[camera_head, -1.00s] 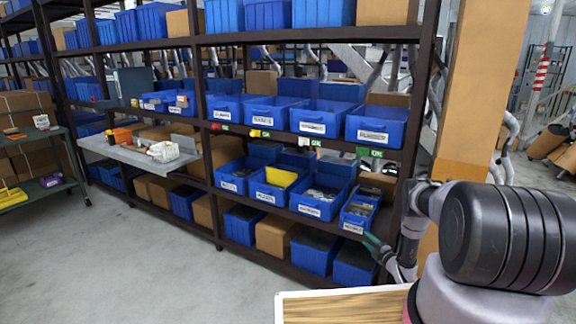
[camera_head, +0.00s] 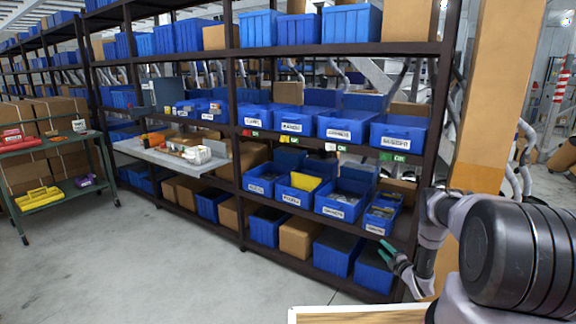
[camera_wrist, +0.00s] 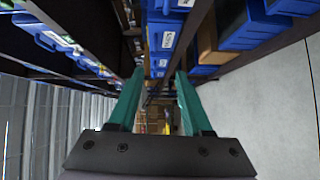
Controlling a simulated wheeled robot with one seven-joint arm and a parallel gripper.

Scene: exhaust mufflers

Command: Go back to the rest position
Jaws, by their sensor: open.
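My gripper (camera_head: 387,251) is at the right in the head view, in front of the lower right end of the shelf rack. Its green fingers point left toward the rack's lower bins. In the wrist view my gripper (camera_wrist: 158,95) shows two green fingers spread apart with nothing between them. My arm comes in from the right edge of the head view. The small blue bin (camera_head: 377,223) at the end of the middle shelf is just above the gripper, apart from it as far as I can tell.
The dark shelf rack (camera_head: 240,165) holds several blue bins and cardboard boxes. A tan pillar (camera_head: 487,100) stands at the right. A grey tray shelf (camera_head: 170,157) juts out at left. A green cart (camera_head: 60,152) stands at far left. The grey floor (camera_head: 165,270) is clear.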

